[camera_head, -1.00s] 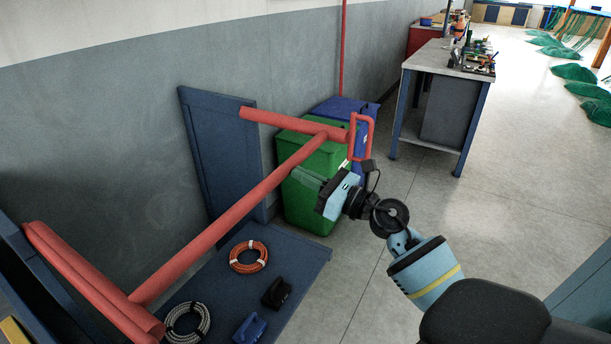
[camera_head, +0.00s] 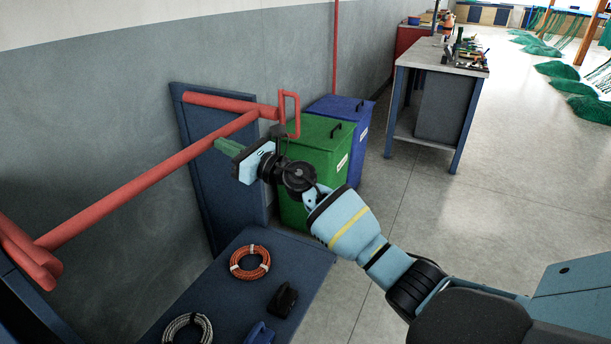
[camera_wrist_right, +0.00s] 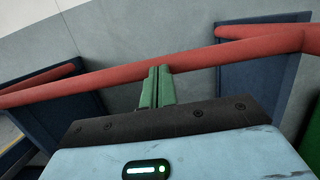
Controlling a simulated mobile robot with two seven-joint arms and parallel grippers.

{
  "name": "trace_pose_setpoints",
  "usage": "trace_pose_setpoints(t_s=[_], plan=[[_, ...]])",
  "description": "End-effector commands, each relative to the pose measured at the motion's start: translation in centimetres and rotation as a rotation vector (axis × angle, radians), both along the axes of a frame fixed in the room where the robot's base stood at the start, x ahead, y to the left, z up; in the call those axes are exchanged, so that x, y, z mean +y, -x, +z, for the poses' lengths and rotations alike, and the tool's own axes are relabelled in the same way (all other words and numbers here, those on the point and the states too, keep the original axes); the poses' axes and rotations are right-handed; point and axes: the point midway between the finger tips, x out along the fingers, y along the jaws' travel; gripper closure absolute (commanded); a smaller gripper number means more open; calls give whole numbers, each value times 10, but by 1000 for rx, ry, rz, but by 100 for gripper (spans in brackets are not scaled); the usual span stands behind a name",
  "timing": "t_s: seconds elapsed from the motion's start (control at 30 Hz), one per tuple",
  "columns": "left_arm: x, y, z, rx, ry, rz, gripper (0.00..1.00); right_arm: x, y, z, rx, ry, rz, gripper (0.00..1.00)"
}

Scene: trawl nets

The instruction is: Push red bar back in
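The red bar (camera_head: 150,176) is a long tube frame running from the lower left to a crossbar and an upright loop handle (camera_head: 297,115) at its right end. It also crosses the right wrist view (camera_wrist_right: 215,56). My right gripper (camera_head: 226,146) is just below the bar, left of the handle. In the right wrist view its green fingers (camera_wrist_right: 157,84) are together, with their tips overlapping the bar. I cannot tell whether they touch it; the bar is not between them. My left gripper is not in view.
A blue panel (camera_head: 215,205) leans on the grey wall behind the bar. Green (camera_head: 322,160) and blue (camera_head: 362,120) bins stand behind my right arm. A workbench (camera_head: 440,60) stands farther back; open floor lies right.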

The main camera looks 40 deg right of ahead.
Motion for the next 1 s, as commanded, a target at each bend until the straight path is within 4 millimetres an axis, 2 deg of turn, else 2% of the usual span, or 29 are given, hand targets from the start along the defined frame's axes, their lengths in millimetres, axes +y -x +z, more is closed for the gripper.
trace_pose_setpoints(t_s=[0.03,0.2,0.4,0.63,1.0], plan=[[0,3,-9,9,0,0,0,4,-10,-5,3,0,0,100],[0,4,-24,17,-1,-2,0,15,-36,-6,4,-2,1,100],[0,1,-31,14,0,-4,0,24,-57,-4,3,-1,0,100],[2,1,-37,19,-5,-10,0,28,-67,-2,1,-1,-1,100],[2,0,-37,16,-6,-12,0,28,-68,3,-5,-3,-3,100]])
